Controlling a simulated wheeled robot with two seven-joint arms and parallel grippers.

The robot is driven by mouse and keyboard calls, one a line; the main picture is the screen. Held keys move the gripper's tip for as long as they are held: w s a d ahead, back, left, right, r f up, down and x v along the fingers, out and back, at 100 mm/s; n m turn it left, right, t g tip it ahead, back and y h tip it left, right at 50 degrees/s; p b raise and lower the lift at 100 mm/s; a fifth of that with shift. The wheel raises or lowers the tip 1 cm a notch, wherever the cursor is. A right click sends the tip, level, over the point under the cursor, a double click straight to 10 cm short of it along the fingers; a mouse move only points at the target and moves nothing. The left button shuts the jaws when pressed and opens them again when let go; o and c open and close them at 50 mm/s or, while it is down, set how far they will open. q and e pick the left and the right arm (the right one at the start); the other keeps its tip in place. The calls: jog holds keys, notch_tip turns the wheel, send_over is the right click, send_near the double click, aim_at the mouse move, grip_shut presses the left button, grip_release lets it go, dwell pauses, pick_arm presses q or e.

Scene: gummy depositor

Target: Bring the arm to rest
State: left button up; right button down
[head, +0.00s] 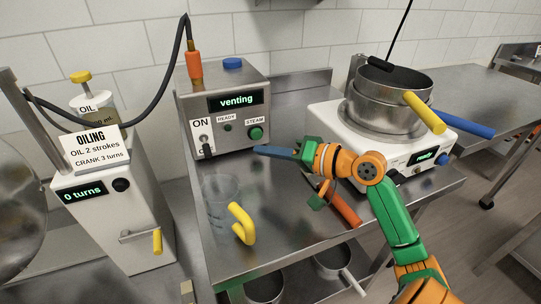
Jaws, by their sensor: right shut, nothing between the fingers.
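My right arm (401,218), green and orange, comes in from the lower right and reaches over the steel table. Its right gripper (262,150) points left, with its blue-grey fingers shut and empty. The fingertips show just in front of the lower right of the steel control box (228,80); I cannot tell whether they touch it. My left gripper is out of view.
A clear jug (217,196) with a yellow handle stands at the table's left front. A red-orange handle (345,205) lies below the gripper. Stacked pots (385,112) sit on a white "ready" unit (335,123). The white oiling machine (107,225) stands left.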

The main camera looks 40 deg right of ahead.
jog(key=shift+s+d, duration=0.25)
jog(key=shift+s, duration=0.15)
